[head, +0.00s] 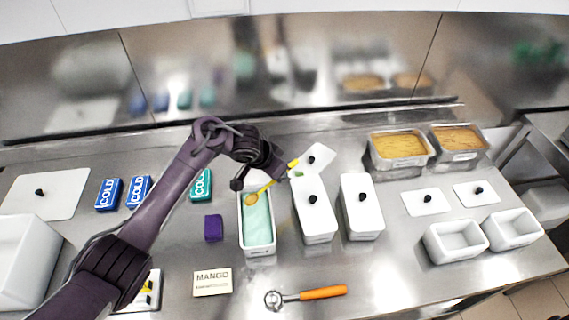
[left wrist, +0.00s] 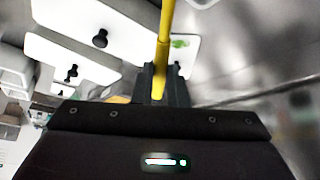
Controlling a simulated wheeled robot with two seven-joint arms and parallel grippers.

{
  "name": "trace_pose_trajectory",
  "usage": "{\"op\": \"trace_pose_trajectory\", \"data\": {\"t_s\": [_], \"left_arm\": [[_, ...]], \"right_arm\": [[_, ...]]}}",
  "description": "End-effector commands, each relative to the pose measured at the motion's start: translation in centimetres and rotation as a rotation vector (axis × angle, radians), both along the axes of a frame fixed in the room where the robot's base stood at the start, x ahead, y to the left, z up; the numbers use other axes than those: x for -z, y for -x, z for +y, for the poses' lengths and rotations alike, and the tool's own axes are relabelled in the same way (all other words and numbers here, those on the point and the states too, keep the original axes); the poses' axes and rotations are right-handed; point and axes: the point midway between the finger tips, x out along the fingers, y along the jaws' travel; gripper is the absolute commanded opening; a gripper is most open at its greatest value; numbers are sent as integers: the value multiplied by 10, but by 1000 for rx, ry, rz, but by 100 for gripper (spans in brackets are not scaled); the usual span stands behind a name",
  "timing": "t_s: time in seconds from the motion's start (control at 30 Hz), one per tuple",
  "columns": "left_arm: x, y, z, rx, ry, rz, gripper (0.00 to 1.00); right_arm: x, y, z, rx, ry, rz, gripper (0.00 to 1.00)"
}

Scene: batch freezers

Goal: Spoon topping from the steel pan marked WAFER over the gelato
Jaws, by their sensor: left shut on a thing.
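My left gripper (head: 285,171) is shut on the yellow handle of a spoon (head: 268,187); the handle also shows between the fingers in the left wrist view (left wrist: 163,50). The spoon's golden-brown bowl is over the far part of an open white pan (head: 259,249) of mint-green gelato (head: 257,220). I cannot tell whether it holds topping or touches the gelato. Two steel pans with golden-brown contents stand at the back right, a left one (head: 427,160) and a right one (head: 462,156); their markings are too small to read. My right gripper is not in view.
Two lidded white pans (head: 318,238) (head: 362,234) stand right of the gelato. A loose lid (head: 318,158) lies behind them. An orange-handled scoop (head: 322,292) and a MANGO card (head: 212,282) lie in front. Two empty white tubs (head: 455,257) (head: 513,243) stand at right.

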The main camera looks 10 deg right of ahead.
Motion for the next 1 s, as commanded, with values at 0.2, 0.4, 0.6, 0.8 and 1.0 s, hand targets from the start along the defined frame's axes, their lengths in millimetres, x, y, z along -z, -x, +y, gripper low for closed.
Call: {"op": "trace_pose_trajectory", "data": {"t_s": [0.2,0.4,0.6,0.8,1.0], "left_arm": [[0,11,-13,131,-1,1,0],[16,12,-14,137,1,2,0],[26,14,-10,133,39,-21,0],[13,18,-3,133,164,-103,0],[2,21,2,132,259,-162,0]], "right_arm": [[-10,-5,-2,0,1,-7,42],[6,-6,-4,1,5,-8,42],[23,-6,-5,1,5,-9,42],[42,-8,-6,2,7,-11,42],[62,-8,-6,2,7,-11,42]]}}
